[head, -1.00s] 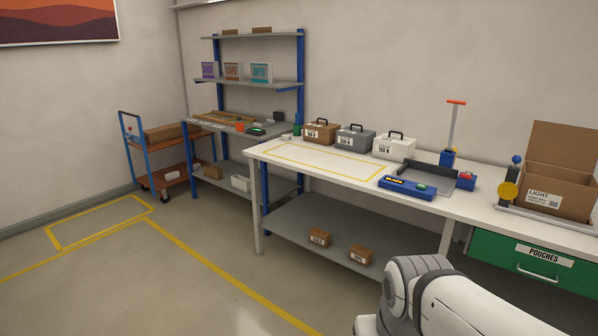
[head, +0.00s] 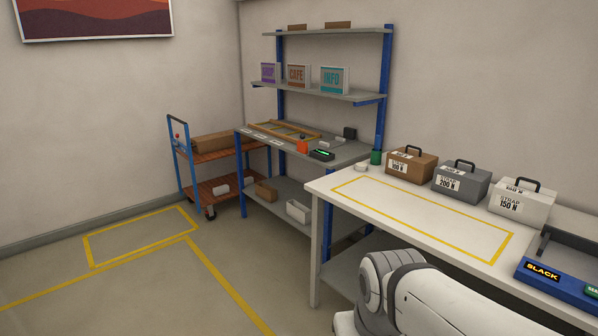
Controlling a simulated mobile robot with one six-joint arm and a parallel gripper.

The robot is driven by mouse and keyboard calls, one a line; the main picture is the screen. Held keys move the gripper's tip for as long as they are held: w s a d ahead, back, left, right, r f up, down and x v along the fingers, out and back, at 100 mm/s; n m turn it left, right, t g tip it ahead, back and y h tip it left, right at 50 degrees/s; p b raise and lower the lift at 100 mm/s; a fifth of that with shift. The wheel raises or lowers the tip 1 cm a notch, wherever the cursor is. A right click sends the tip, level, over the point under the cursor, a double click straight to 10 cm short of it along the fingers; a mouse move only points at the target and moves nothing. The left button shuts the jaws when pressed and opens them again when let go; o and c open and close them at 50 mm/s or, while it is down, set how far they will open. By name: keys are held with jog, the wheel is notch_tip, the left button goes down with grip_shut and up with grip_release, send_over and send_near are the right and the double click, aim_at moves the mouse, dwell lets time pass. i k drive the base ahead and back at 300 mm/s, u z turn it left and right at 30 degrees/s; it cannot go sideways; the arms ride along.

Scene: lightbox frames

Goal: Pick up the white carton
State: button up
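A white box (head: 298,211) sits on the lower shelf of the grey bench, at its right end. A white case with a black handle (head: 522,204), labelled STRAP 150 N, stands on the white table. I cannot tell which of these is the white carton. My white arm shows at the bottom right, in front of the white table. My gripper is outside the picture.
The white table (head: 375,211) has a bare yellow-outlined area. Brown (head: 411,165) and grey (head: 462,183) cases stand behind it. The floor (head: 150,285) at left is clear.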

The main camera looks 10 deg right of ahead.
aim_at(529, 204)
jog(key=z, duration=0.5)
jog(key=i, duration=1.3)
jog(key=z, duration=1.2)
jog(key=i, duration=0.7)
jog(key=z, duration=0.45)
jog(key=k, duration=0.9)
jog(key=z, duration=0.2)
jog(key=i, duration=0.9)
jog(key=u, duration=0.1)
